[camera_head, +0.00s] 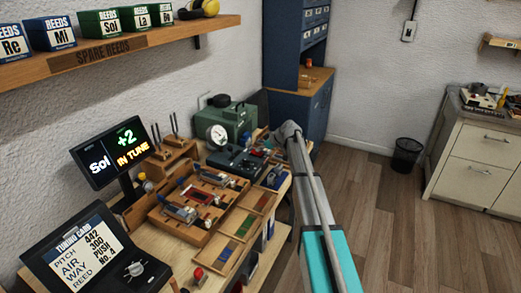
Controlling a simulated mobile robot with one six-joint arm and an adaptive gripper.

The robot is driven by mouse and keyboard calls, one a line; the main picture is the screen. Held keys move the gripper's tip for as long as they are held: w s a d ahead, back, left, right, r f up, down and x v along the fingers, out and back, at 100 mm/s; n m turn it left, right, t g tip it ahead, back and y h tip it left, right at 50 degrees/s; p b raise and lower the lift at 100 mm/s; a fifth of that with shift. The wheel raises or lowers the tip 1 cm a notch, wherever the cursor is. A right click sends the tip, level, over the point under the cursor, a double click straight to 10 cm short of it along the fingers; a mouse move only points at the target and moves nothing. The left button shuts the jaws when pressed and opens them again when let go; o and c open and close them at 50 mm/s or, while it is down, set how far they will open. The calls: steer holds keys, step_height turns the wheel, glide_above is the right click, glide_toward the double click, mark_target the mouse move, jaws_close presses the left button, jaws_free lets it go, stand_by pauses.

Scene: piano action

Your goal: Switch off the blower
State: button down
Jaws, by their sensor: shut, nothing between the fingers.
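A green machine with a round white gauge (232,124), which looks like the blower, stands at the far end of the workbench. A low dark unit (236,158) sits just in front of it. The blower's switch is too small to make out. My arm reaches in from the lower right, and my gripper (265,142) is at its far end, just right of the green machine and above the back right of the bench. The gripper is small and partly lost against the dark parts there. It looks shut and empty; I cannot tell whether it touches anything.
A display (117,154) reads "Sol +2 IN TUNE". A tuning card panel (85,250) with a knob stands at the front left. Wooden trays (245,225) with reed parts fill the bench. A shelf (120,55) hangs above. Open floor (390,220) lies to the right.

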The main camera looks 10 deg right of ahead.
steer(key=shift+s+d+r+p, duration=0.1)
steer(key=shift+r+p, duration=0.75)
steer(key=shift+r, duration=0.15)
steer(key=shift+s+d+r+p, duration=0.1)
steer(key=shift+r+p, duration=0.75)
steer(key=shift+r, duration=0.1)
steer(key=f+p+v, duration=0.1)
steer(key=p+v, duration=0.4)
steer(key=v, duration=0.4)
steer(key=shift+s+d+r, duration=0.2)
steer(key=shift+s+d, duration=0.15)
steer(key=shift+d, duration=0.1)
steer(key=shift+a, duration=0.1)
steer(key=shift+w+a+r+t+y, duration=0.3)
steer(key=shift+a, duration=0.3)
steer(key=shift+f, duration=0.1)
steer(key=b, duration=0.7)
glide_above(261, 154)
steer(key=a, duration=0.2)
steer(key=f, duration=0.4)
steer(key=w+f, duration=0.1)
steer(key=f, duration=0.1)
steer(key=shift+d+f, duration=0.2)
steer(key=shift+f, duration=0.1)
steer(key=shift+s+f+b, duration=0.1)
steer(key=shift+f+b, duration=0.35)
steer(key=shift+f, duration=0.2)
steer(key=shift+a+f+b, duration=0.1)
steer(key=shift+f+b, duration=0.95)
